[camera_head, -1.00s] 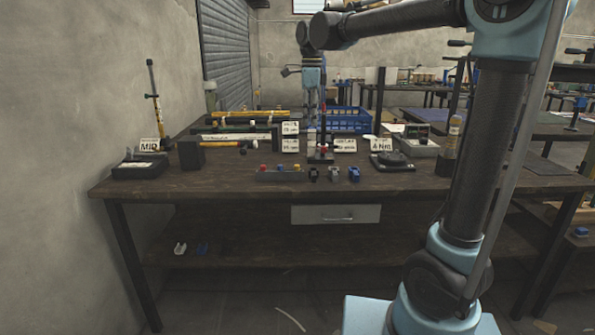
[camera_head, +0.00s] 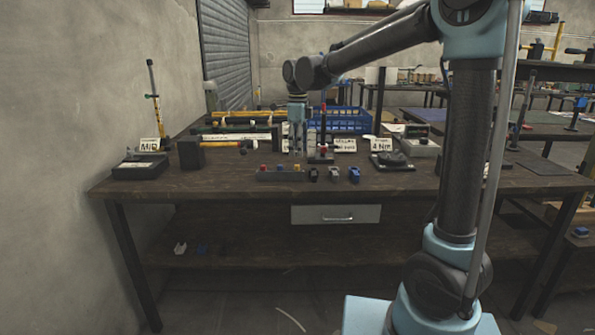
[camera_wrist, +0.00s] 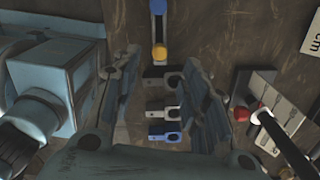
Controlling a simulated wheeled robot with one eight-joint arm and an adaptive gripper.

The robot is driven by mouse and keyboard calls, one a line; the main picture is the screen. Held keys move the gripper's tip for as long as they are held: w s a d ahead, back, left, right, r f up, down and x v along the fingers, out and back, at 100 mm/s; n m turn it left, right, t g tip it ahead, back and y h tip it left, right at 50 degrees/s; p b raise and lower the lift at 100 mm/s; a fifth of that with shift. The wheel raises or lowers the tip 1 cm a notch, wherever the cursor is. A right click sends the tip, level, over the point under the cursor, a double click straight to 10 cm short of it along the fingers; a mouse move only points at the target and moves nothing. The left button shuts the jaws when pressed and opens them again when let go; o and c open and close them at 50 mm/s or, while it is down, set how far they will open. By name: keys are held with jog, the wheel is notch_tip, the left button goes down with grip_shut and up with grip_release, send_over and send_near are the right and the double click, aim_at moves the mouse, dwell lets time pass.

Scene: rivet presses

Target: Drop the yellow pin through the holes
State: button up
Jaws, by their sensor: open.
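The yellow pin (camera_head: 297,168) stands at the right end of a grey holder (camera_head: 280,177) on the bench, beside a blue pin (camera_head: 280,167) and a red pin (camera_head: 263,167). The wrist view also shows the yellow pin (camera_wrist: 159,51). Right of the holder sit a black holed piece (camera_head: 313,174), a grey one (camera_head: 334,174) and a blue one (camera_head: 354,175). Their holes show in the wrist view, in a row below the yellow pin. My gripper (camera_head: 298,152) points down, open and empty, above the yellow pin's end of the holder.
A press (camera_head: 323,145) with a red part stands close right of my gripper; its red knob (camera_wrist: 258,117) and rod show in the wrist view. Label cards and a blue crate (camera_head: 345,120) are behind. The bench front (camera_head: 230,185) is clear.

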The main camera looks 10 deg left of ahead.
aim_at(297, 165)
jog(key=shift+a+f, duration=0.15)
jog(key=shift+f, duration=2.85)
jog(key=c, duration=0.9)
